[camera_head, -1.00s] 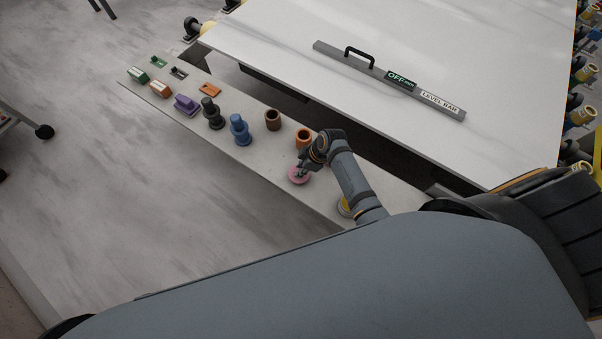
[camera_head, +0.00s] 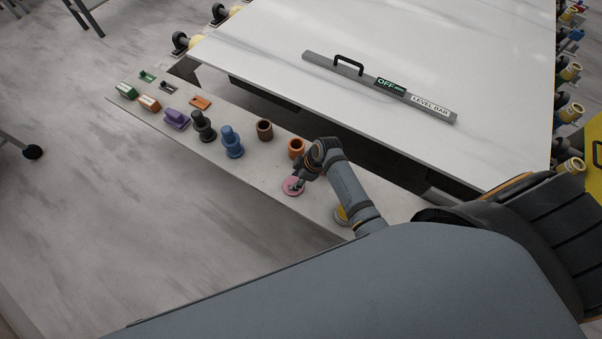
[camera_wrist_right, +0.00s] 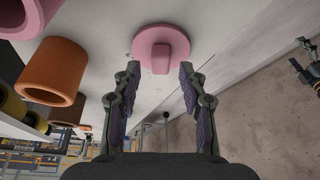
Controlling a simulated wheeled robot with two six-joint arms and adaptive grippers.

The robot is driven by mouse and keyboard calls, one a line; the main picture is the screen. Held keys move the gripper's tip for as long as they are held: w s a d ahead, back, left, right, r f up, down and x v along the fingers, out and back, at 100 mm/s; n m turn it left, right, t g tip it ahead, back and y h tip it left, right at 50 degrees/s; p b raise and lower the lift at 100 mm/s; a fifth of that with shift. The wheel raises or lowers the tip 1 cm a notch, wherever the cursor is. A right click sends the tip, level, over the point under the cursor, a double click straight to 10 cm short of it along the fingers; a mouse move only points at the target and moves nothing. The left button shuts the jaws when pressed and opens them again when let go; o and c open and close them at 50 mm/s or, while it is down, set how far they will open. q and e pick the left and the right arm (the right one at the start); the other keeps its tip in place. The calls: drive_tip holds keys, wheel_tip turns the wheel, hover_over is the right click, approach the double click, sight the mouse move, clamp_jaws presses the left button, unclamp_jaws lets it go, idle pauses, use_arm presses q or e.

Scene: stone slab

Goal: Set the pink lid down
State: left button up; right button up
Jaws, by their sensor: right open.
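The pink lid (camera_head: 292,187) lies flat on the pale narrow ledge (camera_head: 262,190), knob outward, in the head view. It also shows in the right wrist view (camera_wrist_right: 178,36), its knob facing the fingers. My right gripper (camera_wrist_right: 160,82) is open and empty, its fingertips spread either side of the knob's line and just short of the lid. In the head view my right gripper (camera_head: 297,184) is small and close over the lid. A dark shape at the right edge of the wrist view looks like my left gripper (camera_wrist_right: 306,66); its jaws are unclear.
An orange cup (camera_wrist_right: 50,72) and part of a pink cup (camera_wrist_right: 12,14) stand near the lid. Blue (camera_head: 232,143) and dark (camera_head: 203,127) pieces stand farther left along the ledge. A level bar (camera_head: 380,88) lies on the white slab (camera_head: 440,60). Bare ledge lies left of the lid.

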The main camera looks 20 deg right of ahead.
drive_tip(key=v, duration=1)
drive_tip(key=shift+r, duration=0.3)
drive_tip(key=shift+s+f, duration=0.1)
drive_tip(key=shift+s, duration=0.05)
